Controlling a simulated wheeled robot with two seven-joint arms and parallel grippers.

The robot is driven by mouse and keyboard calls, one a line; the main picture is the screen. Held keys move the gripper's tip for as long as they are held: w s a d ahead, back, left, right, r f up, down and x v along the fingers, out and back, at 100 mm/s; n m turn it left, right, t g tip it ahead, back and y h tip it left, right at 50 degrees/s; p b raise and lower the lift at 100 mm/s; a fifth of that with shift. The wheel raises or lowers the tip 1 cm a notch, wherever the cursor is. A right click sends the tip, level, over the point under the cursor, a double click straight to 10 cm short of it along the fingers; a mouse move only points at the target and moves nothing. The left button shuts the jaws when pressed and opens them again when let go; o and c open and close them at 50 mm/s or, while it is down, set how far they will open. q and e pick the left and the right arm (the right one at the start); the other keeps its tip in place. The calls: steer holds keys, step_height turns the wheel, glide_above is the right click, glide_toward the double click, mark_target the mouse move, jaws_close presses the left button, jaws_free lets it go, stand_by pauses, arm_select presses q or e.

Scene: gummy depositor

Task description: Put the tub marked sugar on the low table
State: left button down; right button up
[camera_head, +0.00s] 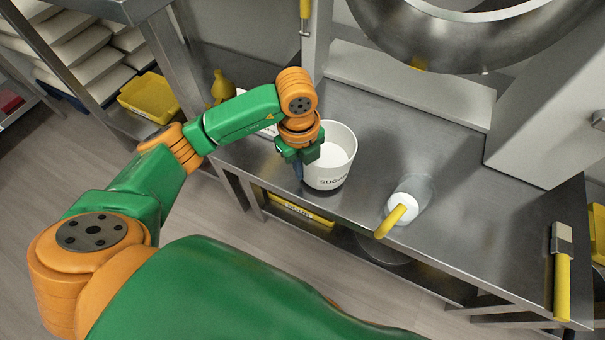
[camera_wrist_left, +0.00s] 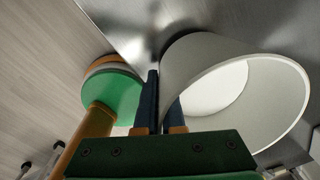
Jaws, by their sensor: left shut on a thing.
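The white tub marked SUGAR (camera_head: 329,177) is upright at the front edge of a steel table (camera_head: 360,123), with white inside it. I cannot tell whether its base touches the table top. My left gripper (camera_head: 299,168) is at the tub's left side, pointing down, and is shut on its wall. In the left wrist view the dark blue fingers (camera_wrist_left: 159,103) are close together at the tub's wall, and the tub (camera_wrist_left: 288,112) opens to the right. My right gripper is not in view. I cannot tell which surface is the low table.
A clear container with a white lid and yellow handle (camera_head: 403,210) stands right of the tub. A yellow-handled scraper (camera_head: 561,275) lies at the right end. A large steel bowl (camera_head: 470,35) hangs above. A yellow bin (camera_head: 150,97) sits on the left shelf.

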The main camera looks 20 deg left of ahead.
arm_select(q)
steer(key=shift+f, duration=0.9)
steer(key=shift+r, duration=0.1)
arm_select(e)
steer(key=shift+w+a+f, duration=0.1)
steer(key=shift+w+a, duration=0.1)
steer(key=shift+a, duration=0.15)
